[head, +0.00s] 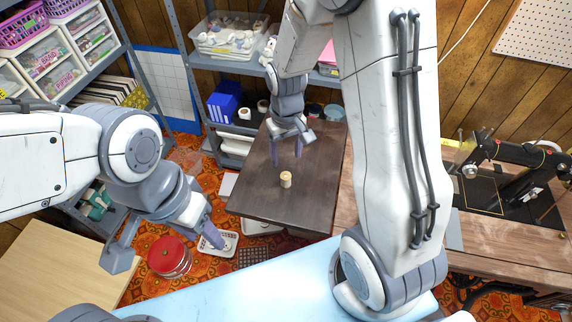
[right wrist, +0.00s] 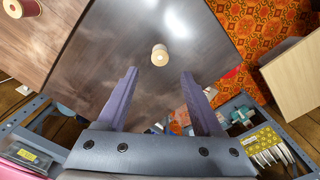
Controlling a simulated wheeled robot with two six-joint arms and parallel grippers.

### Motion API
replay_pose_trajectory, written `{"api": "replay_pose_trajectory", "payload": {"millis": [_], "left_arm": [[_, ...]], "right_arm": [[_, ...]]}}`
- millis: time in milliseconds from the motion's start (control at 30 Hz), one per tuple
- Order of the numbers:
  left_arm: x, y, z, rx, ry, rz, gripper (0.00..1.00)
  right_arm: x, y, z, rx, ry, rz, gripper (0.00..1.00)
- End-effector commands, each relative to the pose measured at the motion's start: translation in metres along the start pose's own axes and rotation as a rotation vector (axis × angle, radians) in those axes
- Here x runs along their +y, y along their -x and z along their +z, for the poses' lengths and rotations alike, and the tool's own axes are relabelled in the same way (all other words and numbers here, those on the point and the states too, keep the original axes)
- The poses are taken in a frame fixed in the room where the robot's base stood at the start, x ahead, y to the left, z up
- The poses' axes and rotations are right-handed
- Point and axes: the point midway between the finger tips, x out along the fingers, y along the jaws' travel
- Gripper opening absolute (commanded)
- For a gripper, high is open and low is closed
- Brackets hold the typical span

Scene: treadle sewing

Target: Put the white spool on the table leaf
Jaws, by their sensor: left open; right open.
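The white spool (head: 286,179) stands upright on the dark brown table leaf (head: 262,200), near its middle. In the right wrist view the spool (right wrist: 159,55) stands on the leaf (right wrist: 125,60), ahead of the fingertips and apart from them. My right gripper (head: 287,153) is open and empty above the leaf, behind the spool in the head view; its purple fingers (right wrist: 162,85) show spread. My left gripper (head: 170,248) is open and empty over the floor, left of the leaf.
A black sewing machine (head: 510,165) stands on the wooden table at right. A red tin (head: 169,257) is on the floor near my left gripper. A red spool (right wrist: 20,8) stands on the wooden top in the right wrist view. Grey shelves (head: 208,62) stand behind the leaf.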

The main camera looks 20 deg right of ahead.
Motion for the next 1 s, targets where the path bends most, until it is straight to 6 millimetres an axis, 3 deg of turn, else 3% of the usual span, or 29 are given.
{"api": "replay_pose_trajectory", "payload": {"millis": [167, 267, 367, 500, 600, 700, 800, 1000], "left_arm": [[0.0, 0.001, 0.0, 0.0, 0.0, 0.0, 0.5], [0.0, 0.001, 0.0, 0.0, 0.0, 0.0, 0.5], [0.0, 0.001, 0.0, 0.0, 0.0, 0.0, 0.5], [0.0, 0.001, 0.0, 0.0, 0.0, 0.0, 0.5], [0.0, 0.001, 0.0, 0.0, 0.0, 0.0, 0.5], [0.0, 0.001, 0.0, 0.0, 0.0, 0.0, 0.5], [0.0, 0.001, 0.0, 0.0, 0.0, 0.0, 0.5], [0.0, 0.001, 0.0, 0.0, 0.0, 0.0, 0.5]], "right_arm": [[-0.002, 0.019, 0.0, 0.003, 0.004, 0.0, 0.68], [-0.019, 0.034, 0.008, 0.01, 0.044, -0.004, 0.68], [-0.056, 0.059, 0.032, 0.023, 0.133, -0.014, 0.68], [-0.106, 0.095, 0.09, 0.036, 0.294, -0.038, 0.68], [-0.127, 0.11, 0.133, 0.04, 0.397, -0.057, 0.68], [-0.137, 0.118, 0.165, 0.04, 0.474, -0.072, 0.68], [-0.141, 0.121, 0.183, 0.038, 0.517, -0.081, 0.68], [-0.141, 0.122, 0.19, 0.035, 0.529, -0.084, 0.68]]}}
